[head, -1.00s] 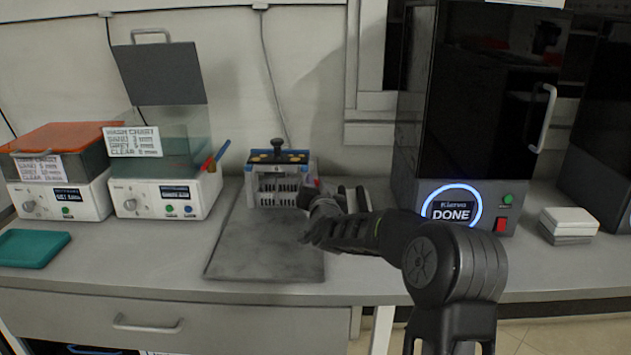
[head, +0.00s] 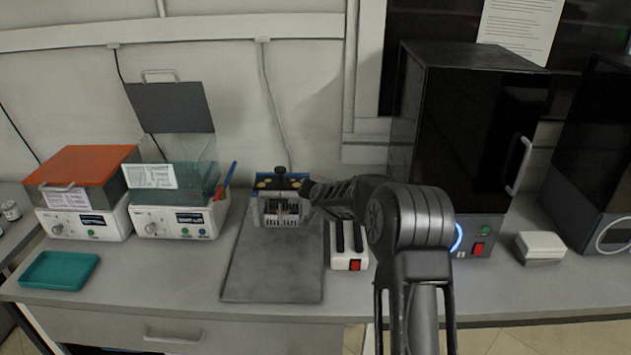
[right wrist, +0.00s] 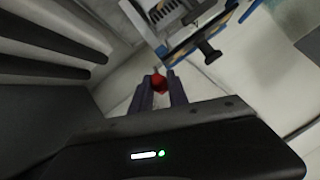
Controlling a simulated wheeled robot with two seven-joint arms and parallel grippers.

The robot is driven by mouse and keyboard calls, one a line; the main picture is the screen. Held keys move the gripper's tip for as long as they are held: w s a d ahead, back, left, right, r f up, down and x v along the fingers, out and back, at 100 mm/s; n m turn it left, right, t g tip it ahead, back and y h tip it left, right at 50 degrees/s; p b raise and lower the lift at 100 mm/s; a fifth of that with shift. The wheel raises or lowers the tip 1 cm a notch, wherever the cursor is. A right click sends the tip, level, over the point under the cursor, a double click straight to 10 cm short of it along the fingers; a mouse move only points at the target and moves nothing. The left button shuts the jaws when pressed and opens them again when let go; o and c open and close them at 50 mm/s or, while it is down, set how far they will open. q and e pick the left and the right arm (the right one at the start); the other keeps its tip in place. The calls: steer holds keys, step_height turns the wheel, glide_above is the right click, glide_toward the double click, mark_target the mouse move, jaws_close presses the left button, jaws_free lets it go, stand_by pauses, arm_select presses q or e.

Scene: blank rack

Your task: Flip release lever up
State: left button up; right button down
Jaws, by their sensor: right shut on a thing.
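The device (head: 283,183) with the blue frame, yellow spots and black top knob stands at the back of the grey mat. A grey slotted rack (head: 281,212) is at its front. In the right wrist view the device (right wrist: 190,42) is at the top, and the red tip of the release lever (right wrist: 159,84) sits between the fingers of my right gripper (right wrist: 160,80). The gripper is shut on it. In the head view my right gripper (head: 312,191) is at the device's right side, and the lever is hidden there. My left gripper is not in view.
The grey mat (head: 272,268) is bare in front of the device. A white box with black slots and a red switch (head: 349,261) stands right of the mat. Two wash units stand left, with a teal tray (head: 58,270) before them. A dark cabinet (head: 460,130) stands right.

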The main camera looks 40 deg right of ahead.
steer(key=shift+w+d+r+p, duration=0.2)
steer(key=shift+r, duration=0.35)
steer(key=shift+w+d+r+p, duration=0.15)
steer(key=shift+w+r, duration=0.05)
steer(key=shift+r, duration=0.3)
steer(key=c, duration=1.3)
jaws_free()
steer(key=shift+f, duration=0.15)
steer(key=shift+a, duration=0.1)
steer(key=v, duration=0.7)
steer(key=shift+s+a, duration=0.1)
steer(key=shift+s, duration=0.25)
